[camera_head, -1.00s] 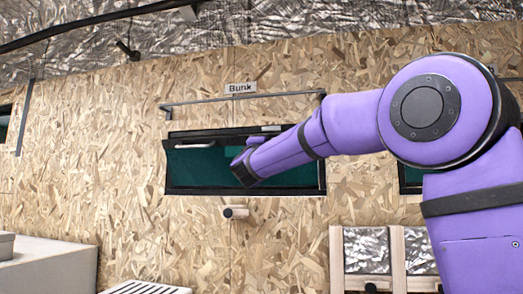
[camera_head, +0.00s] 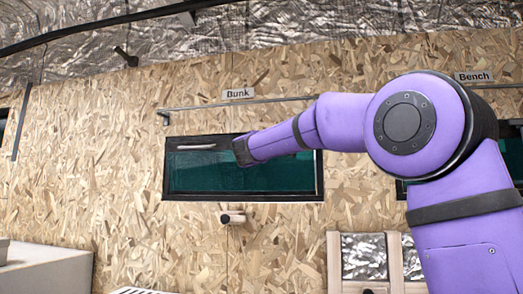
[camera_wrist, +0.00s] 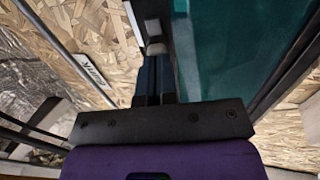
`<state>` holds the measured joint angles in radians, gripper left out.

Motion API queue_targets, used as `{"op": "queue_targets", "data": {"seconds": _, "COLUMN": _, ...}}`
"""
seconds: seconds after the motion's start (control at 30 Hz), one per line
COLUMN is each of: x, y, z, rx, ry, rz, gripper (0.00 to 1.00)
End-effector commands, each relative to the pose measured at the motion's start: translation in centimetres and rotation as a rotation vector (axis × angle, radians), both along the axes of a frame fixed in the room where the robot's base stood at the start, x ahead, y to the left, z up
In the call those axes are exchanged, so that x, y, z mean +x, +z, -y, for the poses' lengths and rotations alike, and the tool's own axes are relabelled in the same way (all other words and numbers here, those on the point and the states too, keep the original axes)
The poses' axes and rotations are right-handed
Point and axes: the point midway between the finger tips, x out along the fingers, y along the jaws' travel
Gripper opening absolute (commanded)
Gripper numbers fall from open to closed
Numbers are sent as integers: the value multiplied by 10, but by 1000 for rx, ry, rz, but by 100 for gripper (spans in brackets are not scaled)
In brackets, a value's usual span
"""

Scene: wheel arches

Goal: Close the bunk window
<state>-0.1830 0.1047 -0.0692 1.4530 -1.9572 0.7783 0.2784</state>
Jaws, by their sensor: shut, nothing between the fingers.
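The bunk window (camera_head: 270,180) is a wide teal pane in a black frame, under the "Bunk" label (camera_head: 239,93). Its pane looks flush or nearly flush with the frame in the head view; I cannot tell whether it is fully shut. A pale handle (camera_head: 195,147) shows at its upper left. My gripper (camera_head: 241,151) is at the upper middle of the window and hides part of the top edge. In the wrist view my gripper (camera_wrist: 154,72) is shut and empty, with its fingers beside the teal pane (camera_wrist: 235,55) and dark frame; contact is unclear.
A grey rail (camera_head: 270,101) runs along the wall above the window. A small round fitting (camera_head: 232,218) sticks out below it. A second window lies behind my arm at the right, under the "Bench" label (camera_head: 473,76). A pale cabinet (camera_head: 45,268) stands at lower left.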

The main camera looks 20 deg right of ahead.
Motion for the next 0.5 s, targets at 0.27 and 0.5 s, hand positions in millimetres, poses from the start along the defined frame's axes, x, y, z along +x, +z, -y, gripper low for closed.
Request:
{"op": "queue_targets", "data": {"seconds": 0.27, "x": 20, "y": 15, "z": 15, "rx": 84, "ry": 0, "rz": -112, "gripper": 0}}
{"op": "queue_targets", "data": {"seconds": 0.5, "x": 33, "y": 22, "z": 24, "rx": 107, "ry": -1, "rz": -149, "gripper": 0}}
